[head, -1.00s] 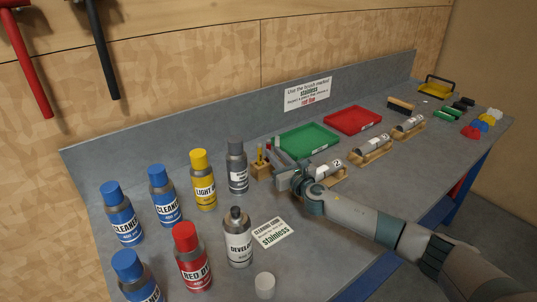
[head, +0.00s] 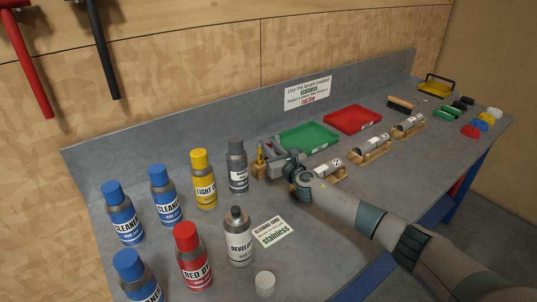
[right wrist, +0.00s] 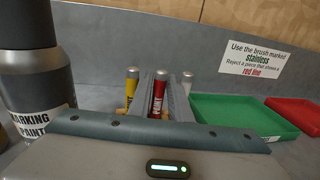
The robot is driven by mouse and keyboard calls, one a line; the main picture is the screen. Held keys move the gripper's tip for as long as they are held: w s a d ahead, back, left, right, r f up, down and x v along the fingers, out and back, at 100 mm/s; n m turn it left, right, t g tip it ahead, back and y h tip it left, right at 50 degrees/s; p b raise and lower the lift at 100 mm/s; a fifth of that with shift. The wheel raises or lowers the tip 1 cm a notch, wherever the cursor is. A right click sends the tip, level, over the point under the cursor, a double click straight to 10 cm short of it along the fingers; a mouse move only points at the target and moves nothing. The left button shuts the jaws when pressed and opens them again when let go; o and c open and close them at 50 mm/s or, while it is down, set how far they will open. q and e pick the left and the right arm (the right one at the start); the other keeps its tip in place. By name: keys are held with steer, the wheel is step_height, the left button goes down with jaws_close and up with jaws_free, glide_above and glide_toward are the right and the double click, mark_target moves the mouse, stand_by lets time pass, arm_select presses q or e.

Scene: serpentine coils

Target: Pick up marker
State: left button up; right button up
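The markers stand upright in a small wooden holder (head: 259,172) on the bench, largely behind my right gripper (head: 268,152) in the head view. In the right wrist view a red marker (right wrist: 158,97) stands between the two grey fingers of the right gripper (right wrist: 160,88). A yellow marker (right wrist: 132,84) is just left of the fingers and a grey-white capped marker (right wrist: 187,81) just right. The right gripper looks open, its fingers on either side of the red marker; contact is not clear. The left gripper is not in view.
A grey marking-paint can (head: 237,168) stands close left of the gripper. Green (head: 310,138) and red (head: 352,120) trays lie to the right. A metal cylinder on a wooden cradle (head: 328,170) is close to my wrist. Several spray cans stand at the left.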

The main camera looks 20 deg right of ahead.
stand_by(0.4)
jaws_close()
steer(key=shift+r, duration=0.5)
step_height(320, 180, up, 3)
steer(key=shift+r+p, duration=0.15)
steer(key=shift+p, duration=0.3)
steer(key=s+d+r+b, duration=0.2)
steer(key=d+r, duration=0.4)
steer(key=d, duration=0.5)
steer(key=shift+d+r, duration=0.15)
steer(key=shift+r, duration=0.25)
steer(key=shift+s+f, duration=0.1)
steer(key=shift+s, duration=0.05)
